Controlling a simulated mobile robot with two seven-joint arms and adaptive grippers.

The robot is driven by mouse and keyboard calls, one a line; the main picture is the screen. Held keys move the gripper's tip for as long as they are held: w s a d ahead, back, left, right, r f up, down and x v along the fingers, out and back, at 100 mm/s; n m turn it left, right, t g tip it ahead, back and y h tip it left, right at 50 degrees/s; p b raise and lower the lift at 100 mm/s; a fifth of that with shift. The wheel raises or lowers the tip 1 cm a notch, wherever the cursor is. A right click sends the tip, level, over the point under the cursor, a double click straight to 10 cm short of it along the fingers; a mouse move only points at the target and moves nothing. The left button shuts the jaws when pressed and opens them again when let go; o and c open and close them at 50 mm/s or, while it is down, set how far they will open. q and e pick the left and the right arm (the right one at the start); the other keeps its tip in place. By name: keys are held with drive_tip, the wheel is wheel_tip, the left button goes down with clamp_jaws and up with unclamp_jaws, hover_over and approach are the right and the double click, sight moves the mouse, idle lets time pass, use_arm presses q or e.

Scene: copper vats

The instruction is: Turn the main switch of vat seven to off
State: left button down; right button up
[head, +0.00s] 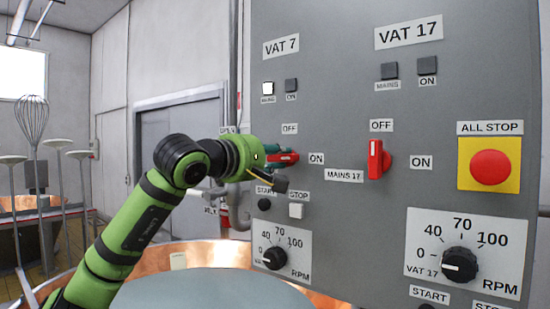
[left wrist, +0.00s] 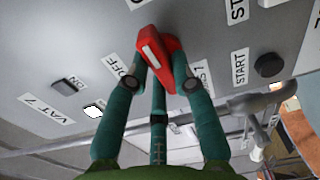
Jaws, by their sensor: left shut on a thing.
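The red main switch of vat 7 (head: 284,153) is on the grey panel, between the OFF label (head: 290,128) above it and the ON label (head: 316,159) to its right. In the head view its handle looks roughly level, toward ON, but it is mostly hidden by my left gripper (head: 288,160). In the left wrist view the red switch handle (left wrist: 158,52), with a white mark, sits between the teal fingers of my left gripper (left wrist: 158,80), which is shut on it. My right gripper is not in view.
The vat 7 mains lamp (head: 268,88) is white; the vat 17 one (head: 389,71) is dark. To the right are the red vat 17 switch (head: 376,160), upright toward OFF, and the red all-stop button (head: 490,166). A stop button (head: 296,211) and speed dial (head: 274,258) are below.

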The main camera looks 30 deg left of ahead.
use_arm(q)
drive_tip(key=n+b, duration=0.1)
drive_tip(key=n, duration=0.2)
drive_tip(key=shift+n+b, duration=0.3)
drive_tip(key=shift+n, duration=0.1)
drive_tip(key=n+b, duration=0.1)
drive_tip(key=n, duration=0.3)
drive_tip(key=shift+a+n, duration=0.15)
drive_tip(key=shift+n, duration=0.15)
drive_tip(key=n+b, duration=0.1)
drive_tip(key=n, duration=0.4)
drive_tip(key=shift+f+b, duration=0.1)
drive_tip(key=shift+b, duration=0.2)
drive_tip(key=shift+a+n+b, duration=0.1)
drive_tip(key=shift+n+b, duration=0.3)
drive_tip(key=shift+n, duration=1.5)
drive_tip(key=shift+s, duration=0.1)
drive_tip(key=c, duration=1.2)
unclamp_jaws()
drive_tip(key=shift+o, duration=0.8)
